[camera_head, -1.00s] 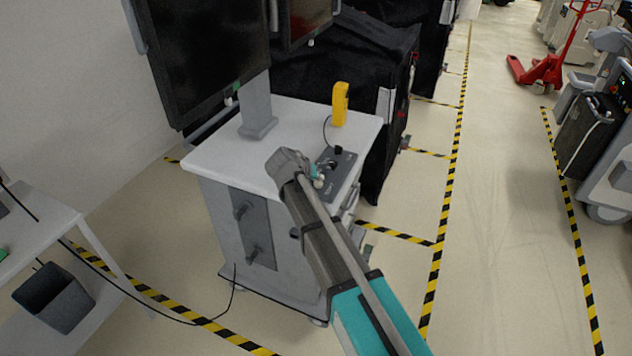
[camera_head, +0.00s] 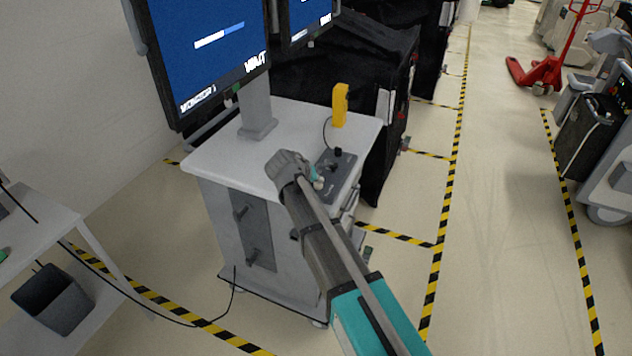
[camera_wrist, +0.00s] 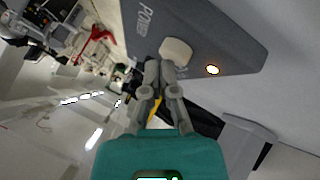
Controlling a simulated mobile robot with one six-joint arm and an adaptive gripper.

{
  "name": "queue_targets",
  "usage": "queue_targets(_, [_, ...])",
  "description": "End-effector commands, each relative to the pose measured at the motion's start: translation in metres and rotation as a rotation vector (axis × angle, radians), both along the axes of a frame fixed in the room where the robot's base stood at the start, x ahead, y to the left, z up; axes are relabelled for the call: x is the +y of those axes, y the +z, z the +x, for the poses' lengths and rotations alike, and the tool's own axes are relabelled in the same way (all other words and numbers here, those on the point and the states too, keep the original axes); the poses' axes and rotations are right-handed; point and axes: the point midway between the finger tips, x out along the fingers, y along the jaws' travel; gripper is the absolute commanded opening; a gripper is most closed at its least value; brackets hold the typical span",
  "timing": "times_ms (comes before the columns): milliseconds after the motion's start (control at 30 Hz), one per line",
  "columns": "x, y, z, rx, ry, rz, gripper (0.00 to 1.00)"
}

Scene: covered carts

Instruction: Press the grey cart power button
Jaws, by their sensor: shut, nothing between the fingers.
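The grey cart (camera_head: 215,165) has a light top and carries a dark grey control panel (camera_head: 350,163) at its right front. In the wrist view, the panel (camera_wrist: 220,35) bears the word POWER, a pale rounded button (camera_wrist: 175,50) and a glowing orange-white light (camera_wrist: 212,70). My gripper (camera_wrist: 160,75) is shut and empty, with its fingertips right at the near edge of the button. I cannot tell whether they touch it. In the head view, my gripper (camera_head: 318,183) is low over the panel's near end, partly hidden by my arm, and the button cannot be made out.
A large monitor (camera_head: 205,50) and a second monitor (camera_head: 308,20) above the cart show lit blue screens. A yellow handheld device (camera_head: 340,105) stands on the cart top. Black covered carts (camera_head: 345,60) stand behind.

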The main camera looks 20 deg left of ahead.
Motion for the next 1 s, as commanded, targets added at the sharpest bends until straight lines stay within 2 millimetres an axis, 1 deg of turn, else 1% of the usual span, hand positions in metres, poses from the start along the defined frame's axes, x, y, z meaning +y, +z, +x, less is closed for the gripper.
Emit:
queue_targets(33, [0.000, 0.002, 0.000, 0.000, 0.000, 0.000, 0.00])
queue_targets(467, [0.001, 0.004, 0.000, -0.001, 0.001, 0.000, 0.00])
queue_targets(567, [0.001, 0.009, 0.000, -0.001, 0.001, 0.000, 0.00])
queue_targets(1000, [0.001, 0.040, 0.000, -0.001, 0.001, 0.000, 0.00])
